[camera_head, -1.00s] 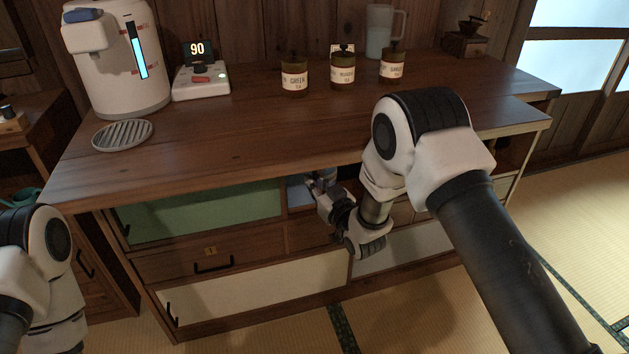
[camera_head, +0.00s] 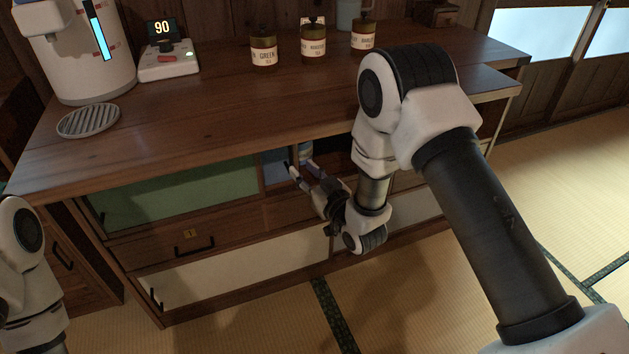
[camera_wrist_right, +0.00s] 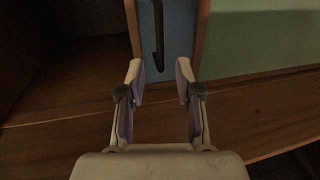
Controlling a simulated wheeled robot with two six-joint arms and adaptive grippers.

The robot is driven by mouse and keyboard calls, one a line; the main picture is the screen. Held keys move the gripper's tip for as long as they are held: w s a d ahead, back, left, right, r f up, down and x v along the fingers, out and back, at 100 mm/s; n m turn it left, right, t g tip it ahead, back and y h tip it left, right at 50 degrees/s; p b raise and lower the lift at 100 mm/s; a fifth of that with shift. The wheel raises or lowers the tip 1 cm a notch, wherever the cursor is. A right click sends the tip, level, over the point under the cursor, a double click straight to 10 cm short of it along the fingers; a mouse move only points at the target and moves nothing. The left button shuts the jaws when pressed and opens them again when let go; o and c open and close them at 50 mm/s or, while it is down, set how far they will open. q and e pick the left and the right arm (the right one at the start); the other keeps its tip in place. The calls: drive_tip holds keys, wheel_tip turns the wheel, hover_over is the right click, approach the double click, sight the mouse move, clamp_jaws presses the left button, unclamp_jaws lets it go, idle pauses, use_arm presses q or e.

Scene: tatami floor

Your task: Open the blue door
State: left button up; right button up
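The blue door (camera_head: 277,166) is a small panel under the counter, right of the green door, partly hidden by my right gripper. It also shows in the right wrist view (camera_wrist_right: 182,38), with a dark vertical handle (camera_wrist_right: 157,42) near its left edge. It appears flush with its wooden frame. My right gripper (camera_head: 301,170) is in front of the door.
The green door (camera_head: 175,190) is left of the blue one. A wooden drawer (camera_head: 190,238) and white panel (camera_head: 230,275) lie below. The countertop (camera_head: 230,115) overhangs the doors. A dark recess (camera_wrist_right: 60,50) adjoins the blue door in the wrist view.

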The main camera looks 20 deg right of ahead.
drive_tip(key=v, duration=0.5)
drive_tip(key=shift+s, duration=0.15)
drive_tip(key=shift+f, duration=0.1)
